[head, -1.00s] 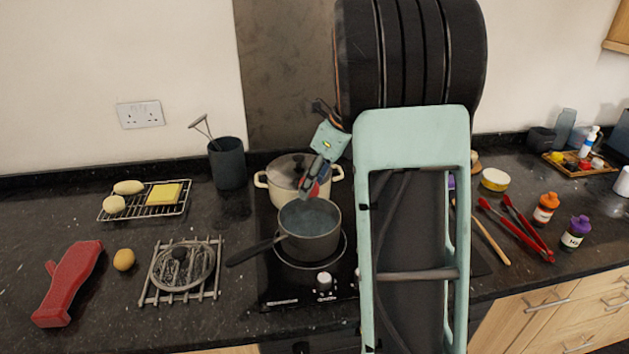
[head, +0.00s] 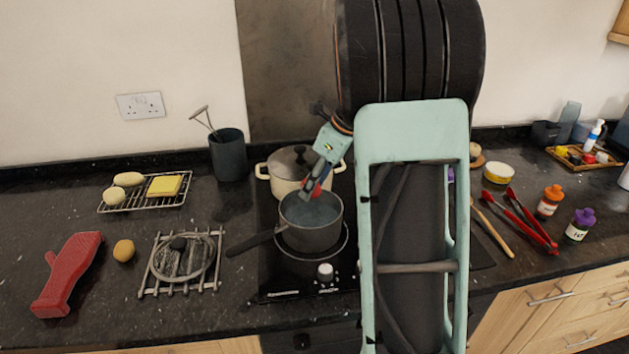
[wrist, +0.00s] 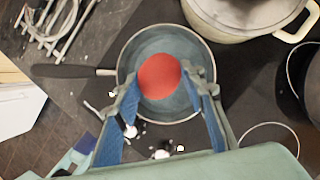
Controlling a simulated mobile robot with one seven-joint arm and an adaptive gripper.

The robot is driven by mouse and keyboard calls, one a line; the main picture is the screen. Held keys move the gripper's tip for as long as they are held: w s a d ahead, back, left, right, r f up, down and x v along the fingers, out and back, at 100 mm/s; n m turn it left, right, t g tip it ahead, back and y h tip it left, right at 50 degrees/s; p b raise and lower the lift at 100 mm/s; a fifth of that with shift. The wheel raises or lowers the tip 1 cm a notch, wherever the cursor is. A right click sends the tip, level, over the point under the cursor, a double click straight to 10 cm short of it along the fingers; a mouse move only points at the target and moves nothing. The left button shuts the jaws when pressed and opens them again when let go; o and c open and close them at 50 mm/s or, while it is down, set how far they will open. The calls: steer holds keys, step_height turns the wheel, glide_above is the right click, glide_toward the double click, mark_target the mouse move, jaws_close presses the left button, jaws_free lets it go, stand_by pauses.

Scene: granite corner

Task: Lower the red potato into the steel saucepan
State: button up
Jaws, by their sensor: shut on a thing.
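The steel saucepan (head: 311,232) stands on the hob with its dark handle pointing left. Its grey inside also shows in the wrist view (wrist: 135,56). My gripper (head: 309,188) is over the saucepan's opening, near its far rim in the head view. In the wrist view the gripper (wrist: 160,80) is shut on the red potato (wrist: 158,75), with a blue-padded finger on each side. The potato appears over the saucepan's opening in that view. In the head view only a small red patch shows by the fingers. Its exact height above the pan bottom cannot be told.
A cream lidded pot (head: 284,176) stands close behind the saucepan. A trivet with a glass lid (head: 180,262), a yellow potato (head: 124,250) and a red oven mitt (head: 69,274) lie left. A wire rack (head: 143,199) is behind them. Red tongs (head: 530,222) lie right.

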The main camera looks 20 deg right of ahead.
steer(key=shift+f+b, duration=1.8)
steer(key=shift+f, duration=1.95)
steer(key=shift+f+b, duration=1.35)
steer(key=shift+f, duration=1.15)
steer(key=o, duration=1.3)
steer(key=shift+c, duration=0.2)
steer(key=shift+r, duration=0.1)
